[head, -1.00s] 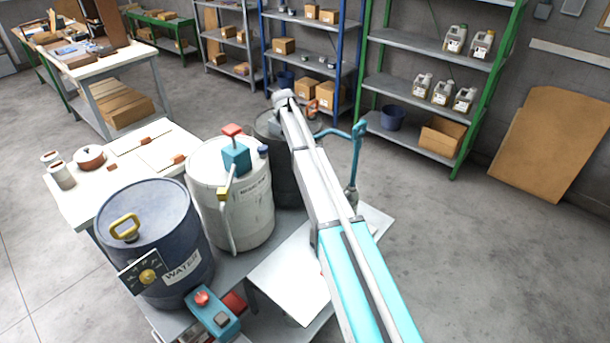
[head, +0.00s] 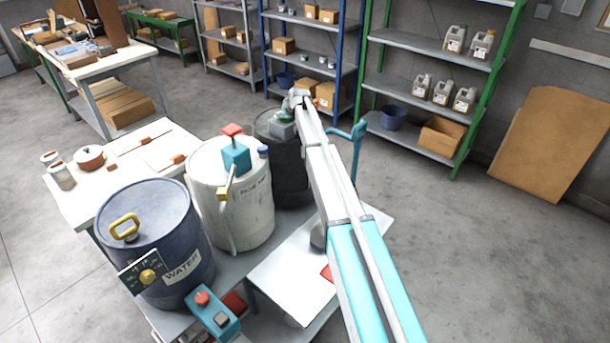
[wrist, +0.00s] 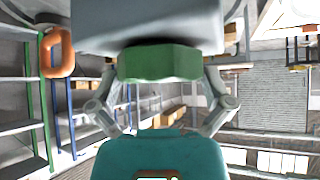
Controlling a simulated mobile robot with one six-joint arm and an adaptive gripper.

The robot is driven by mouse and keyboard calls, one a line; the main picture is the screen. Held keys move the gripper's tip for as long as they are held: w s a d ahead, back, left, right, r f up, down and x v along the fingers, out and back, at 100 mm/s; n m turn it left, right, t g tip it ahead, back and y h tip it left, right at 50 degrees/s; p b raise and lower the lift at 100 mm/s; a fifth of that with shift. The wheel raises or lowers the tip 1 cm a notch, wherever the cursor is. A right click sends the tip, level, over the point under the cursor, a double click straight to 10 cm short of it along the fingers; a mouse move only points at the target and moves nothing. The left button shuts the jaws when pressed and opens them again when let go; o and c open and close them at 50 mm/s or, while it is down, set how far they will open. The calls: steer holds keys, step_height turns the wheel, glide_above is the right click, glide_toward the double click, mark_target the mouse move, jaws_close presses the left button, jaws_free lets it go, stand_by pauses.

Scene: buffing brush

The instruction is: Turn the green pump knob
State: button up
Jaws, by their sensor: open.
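The green knob (wrist: 160,62) is in the upper middle of the wrist view, a faceted green piece just under a large grey body (wrist: 150,22). My gripper (wrist: 160,88) is open, with one finger on each side below and around the knob. I cannot tell whether either finger touches it. In the head view my gripper (head: 293,98) is at the far end of my arm, above the dark drum (head: 290,180). A small greenish part shows beside it on the drum top. My arm hides part of this drum and its fittings.
A white drum (head: 247,205) with a teal pump (head: 236,156) and a blue WATER drum (head: 160,225) stand to the left. A teal pipe (head: 357,145) rises right of my arm. An orange loop (wrist: 57,52) hangs at left in the wrist view. Floor at right is clear.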

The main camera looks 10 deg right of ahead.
steer(key=shift+w+n+g+y, duration=0.1)
steer(key=shift+n+g+y, duration=0.7)
steer(key=shift+n+y, duration=1.05)
steer(key=shift+d+r+n, duration=0.1)
steer(key=shift+r+n, duration=0.1)
steer(key=shift+n, duration=0.35)
steer(key=a+p+v, duration=0.1)
steer(key=p+v, duration=0.8)
steer(key=v, duration=0.4)
steer(key=s+a+f+m+g+h+b, duration=0.1)
steer(key=s+f, duration=0.5)
steer(key=s, duration=0.8)
steer(key=s+a+f+m+g+h+b, duration=0.2)
steer(key=s+f+b, duration=0.3)
steer(key=s, duration=0.9)
steer(key=shift+a+f+m+g+b, duration=0.4)
steer(key=shift+a+g+b, duration=0.2)
steer(key=shift+a+g, duration=0.15)
steer(key=s+f+m+g+h, duration=0.1)
steer(key=s+m+g+h, duration=0.1)
steer(key=s, duration=1.9)
steer(key=shift+s+d+m+g+h, duration=0.15)
steer(key=shift+s+m+g+h, duration=0.2)
steer(key=shift+m, duration=0.55)
steer(key=shift+w, duration=0.1)
